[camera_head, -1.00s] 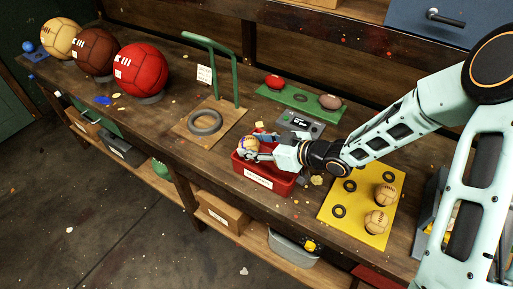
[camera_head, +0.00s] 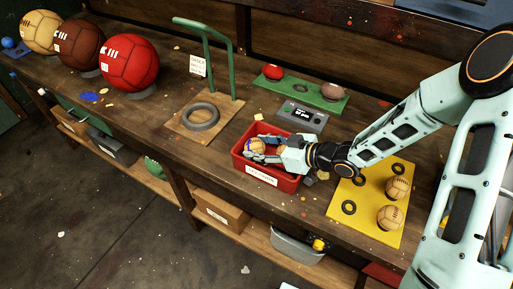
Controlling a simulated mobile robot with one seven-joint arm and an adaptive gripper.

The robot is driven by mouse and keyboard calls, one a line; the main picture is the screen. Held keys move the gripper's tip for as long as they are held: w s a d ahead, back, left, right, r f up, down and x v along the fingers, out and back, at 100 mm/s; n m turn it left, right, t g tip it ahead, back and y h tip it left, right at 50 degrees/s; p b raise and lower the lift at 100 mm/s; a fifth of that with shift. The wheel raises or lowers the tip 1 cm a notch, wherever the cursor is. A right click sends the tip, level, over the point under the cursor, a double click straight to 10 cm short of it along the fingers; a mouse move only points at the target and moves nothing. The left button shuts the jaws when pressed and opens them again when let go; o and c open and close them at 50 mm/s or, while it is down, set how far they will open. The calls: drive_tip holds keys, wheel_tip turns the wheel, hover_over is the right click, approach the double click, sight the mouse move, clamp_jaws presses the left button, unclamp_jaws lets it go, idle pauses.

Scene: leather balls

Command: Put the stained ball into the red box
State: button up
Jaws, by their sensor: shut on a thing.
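My gripper (camera_head: 258,153) reaches in from the right and is shut on a small tan ball (camera_head: 255,146) with a bluish-purple mark on its left side. The ball is at the mouth of the red box (camera_head: 272,179), within its rim; I cannot tell whether it touches the bottom. The red box stands near the front edge of the bench and has a white label on its front. The fingers hide part of the ball and of the box's inside.
A yellow board (camera_head: 371,226) with two tan balls and black rings lies to the right. A wooden stand with a green frame (camera_head: 230,75) is behind left. A green tray (camera_head: 301,97) and a grey device (camera_head: 303,118) are behind. Large balls, one red (camera_head: 130,62), stand at left.

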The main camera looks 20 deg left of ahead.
drive_tip(key=shift+r, duration=0.1)
drive_tip(key=o, duration=1.2)
drive_tip(key=shift+d+r, duration=0.1)
drive_tip(key=v, duration=1.1)
drive_tip(key=shift+d+p, duration=0.4)
drive_tip(key=shift+d, duration=0.05)
